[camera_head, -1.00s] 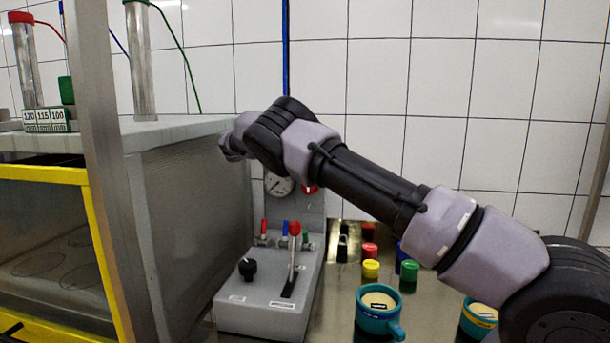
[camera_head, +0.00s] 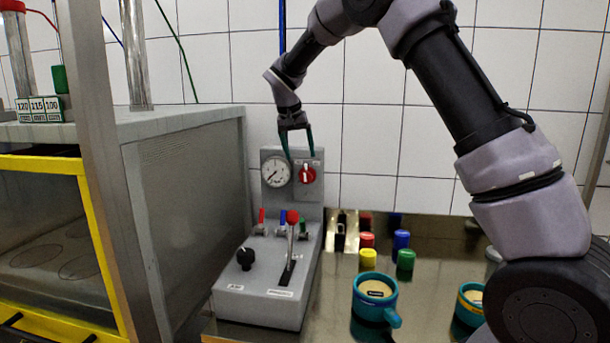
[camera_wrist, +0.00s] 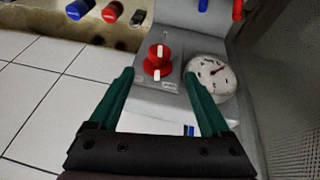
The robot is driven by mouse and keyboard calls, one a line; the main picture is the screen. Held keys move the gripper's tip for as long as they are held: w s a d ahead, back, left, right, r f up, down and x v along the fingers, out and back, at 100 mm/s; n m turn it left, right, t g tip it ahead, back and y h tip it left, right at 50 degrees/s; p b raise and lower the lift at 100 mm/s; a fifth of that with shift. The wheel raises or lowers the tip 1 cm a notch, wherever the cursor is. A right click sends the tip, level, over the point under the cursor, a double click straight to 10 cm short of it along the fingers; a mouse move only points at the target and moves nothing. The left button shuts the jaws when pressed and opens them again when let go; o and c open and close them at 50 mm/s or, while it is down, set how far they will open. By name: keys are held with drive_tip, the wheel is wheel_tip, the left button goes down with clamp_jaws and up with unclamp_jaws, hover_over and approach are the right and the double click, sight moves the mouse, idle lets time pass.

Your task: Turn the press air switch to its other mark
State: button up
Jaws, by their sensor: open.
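A red rotary switch (camera_head: 307,175) with a white bar sits on the upright grey panel, just right of a round pressure gauge (camera_head: 276,171). In the wrist view the red switch (camera_wrist: 158,59) lies beyond and between my fingertips, with the gauge (camera_wrist: 211,79) to its right. The switch's bar looks roughly upright in the head view; its marks are too small to read. My gripper (camera_head: 299,154) points down at the upper part of the panel, its green fingers open and empty. In the wrist view the gripper (camera_wrist: 159,76) seems apart from the switch.
Below the panel, a grey console (camera_head: 262,289) carries a red-topped lever (camera_head: 291,230), a black knob (camera_head: 246,257) and small coloured valves. Teal cups (camera_head: 374,300) and coloured pots stand at right. A grey cabinet (camera_head: 190,210) stands close at left; a tiled wall is behind.

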sight(302, 174)
drive_tip(key=x, duration=0.9)
drive_tip(key=shift+f, duration=0.15)
clamp_jaws()
drive_tip(key=h, duration=0.3)
drive_tip(key=shift+w+a+f+n, duration=0.1)
drive_tip(key=shift+a+n, duration=0.2)
drive_tip(key=shift+n, duration=0.1)
drive_tip(key=shift+a+n+g+h, duration=0.15)
drive_tip(key=shift+n+g+h, duration=0.25)
drive_tip(key=shift+h, duration=1.5)
